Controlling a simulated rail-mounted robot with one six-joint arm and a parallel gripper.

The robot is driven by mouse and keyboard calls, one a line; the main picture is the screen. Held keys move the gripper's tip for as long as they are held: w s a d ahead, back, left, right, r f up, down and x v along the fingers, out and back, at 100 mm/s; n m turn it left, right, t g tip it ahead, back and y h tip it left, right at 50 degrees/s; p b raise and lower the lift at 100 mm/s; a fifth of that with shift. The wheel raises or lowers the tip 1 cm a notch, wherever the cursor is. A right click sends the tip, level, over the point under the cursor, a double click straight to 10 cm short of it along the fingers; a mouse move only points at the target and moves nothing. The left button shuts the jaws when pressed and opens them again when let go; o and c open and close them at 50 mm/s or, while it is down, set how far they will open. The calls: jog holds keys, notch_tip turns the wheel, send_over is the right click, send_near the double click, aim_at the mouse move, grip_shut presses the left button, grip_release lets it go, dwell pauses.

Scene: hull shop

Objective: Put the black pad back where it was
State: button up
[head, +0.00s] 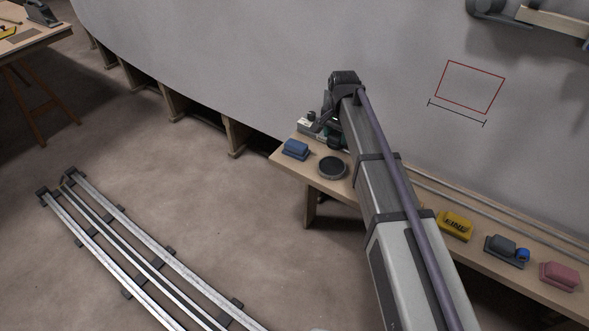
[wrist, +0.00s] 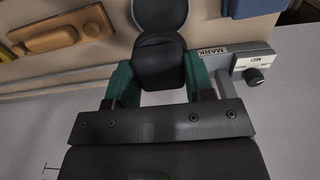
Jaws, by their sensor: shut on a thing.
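My gripper (wrist: 160,85) has two green fingers, and they are closed on the sides of a dark block that looks like the black pad (wrist: 158,66). The pad sits between the fingertips in the wrist view. Beyond it is a round dark disc (wrist: 160,12); whether pad and disc touch I cannot tell. In the head view my gripper (head: 336,139) is over the far left end of the bench (head: 410,191), largely behind my arm. The pad is hidden there. The round disc also shows in the head view (head: 333,168).
A grey device marked MARK and MID (wrist: 246,64), with a black knob, lies close right of the fingers. A blue block (head: 295,149) stands near the bench end. Yellow (head: 455,226), grey (head: 507,250) and pink (head: 560,275) blocks stand farther right. The grey hull rises behind.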

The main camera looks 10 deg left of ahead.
jog(key=shift+a, duration=0.2)
jog(key=f+b, duration=0.6)
jog(key=shift+d+f+b, duration=0.2)
jog(key=shift+f+b, duration=0.1)
notch_tip(320, 180, down, 4)
jog(key=b, duration=0.4)
jog(key=shift+r+p, duration=0.3)
jog(key=shift+f, duration=0.25)
jog(key=o, duration=0.9)
jog(key=shift+r, duration=0.1)
notch_tip(320, 180, up, 13)
jog(key=p, duration=1.2)
jog(key=shift+f, duration=0.3)
